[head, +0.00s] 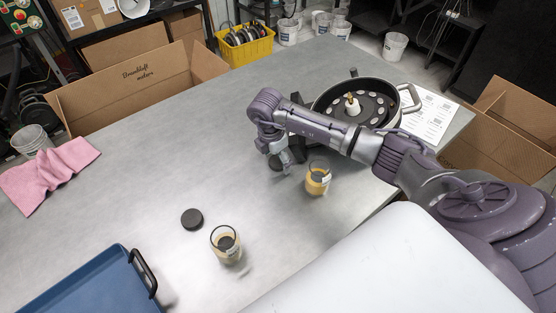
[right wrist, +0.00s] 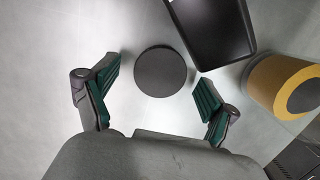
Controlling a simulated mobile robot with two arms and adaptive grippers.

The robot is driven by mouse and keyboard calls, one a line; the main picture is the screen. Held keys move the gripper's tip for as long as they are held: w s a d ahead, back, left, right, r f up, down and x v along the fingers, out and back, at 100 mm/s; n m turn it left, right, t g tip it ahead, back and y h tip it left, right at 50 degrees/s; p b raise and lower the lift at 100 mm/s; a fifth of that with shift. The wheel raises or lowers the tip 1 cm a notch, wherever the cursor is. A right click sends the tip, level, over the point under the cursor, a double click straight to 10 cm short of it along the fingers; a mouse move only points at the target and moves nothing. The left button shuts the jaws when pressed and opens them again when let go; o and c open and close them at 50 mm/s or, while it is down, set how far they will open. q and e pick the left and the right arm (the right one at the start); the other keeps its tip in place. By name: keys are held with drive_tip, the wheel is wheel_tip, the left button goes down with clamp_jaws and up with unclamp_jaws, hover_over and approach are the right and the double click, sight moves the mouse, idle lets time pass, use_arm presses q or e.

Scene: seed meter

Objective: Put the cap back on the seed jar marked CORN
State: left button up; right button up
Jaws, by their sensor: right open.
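My right gripper (head: 280,161) points down over the table, left of a glass jar (head: 318,180) with yellow contents. In the right wrist view the gripper (right wrist: 156,74) is open, and a dark round cap (right wrist: 160,71) lies between and beyond its fingertips. No grip on it shows. The same jar appears at the right of that view (right wrist: 268,85). A second open-topped glass jar (head: 226,246) with pale contents stands nearer the front, with another dark cap (head: 192,219) flat beside it. The jar labels are too small to read. My left gripper is out of view.
A black rectangular tray-like thing (right wrist: 212,28) lies close to the cap. A round seed meter (head: 345,101) stands behind my right arm, with a printed sheet (head: 428,115) beside it. A blue tray (head: 85,285) and pink cloth (head: 50,174) are at left. The table's middle is clear.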

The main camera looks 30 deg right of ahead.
sight(276, 162)
drive_tip(key=c, duration=0.9)
drive_tip(key=shift+o, duration=0.2)
drive_tip(key=shift+a+r+b, duration=0.15)
drive_tip(key=shift+r+b, duration=0.05)
drive_tip(key=shift+b, duration=0.3)
wheel_tip(276, 162, up, 7)
drive_tip(key=shift+a+f+b, duration=0.1)
drive_tip(key=shift+f+b, duration=0.05)
drive_tip(key=shift+b, duration=1.05)
drive_tip(key=a+b, duration=0.1)
drive_tip(key=a, duration=0.5)
drive_tip(key=a+b, duration=0.1)
drive_tip(key=a, duration=0.1)
drive_tip(key=shift+s+a+f+b, duration=0.25)
drive_tip(key=shift+s+a+b, duration=0.05)
drive_tip(key=shift+s+a, duration=0.1)
drive_tip(key=a, duration=1)
drive_tip(key=shift+s+a+r+b, duration=0.2)
drive_tip(key=shift+s+a+b, duration=0.15)
drive_tip(key=shift+s+b, duration=0.05)
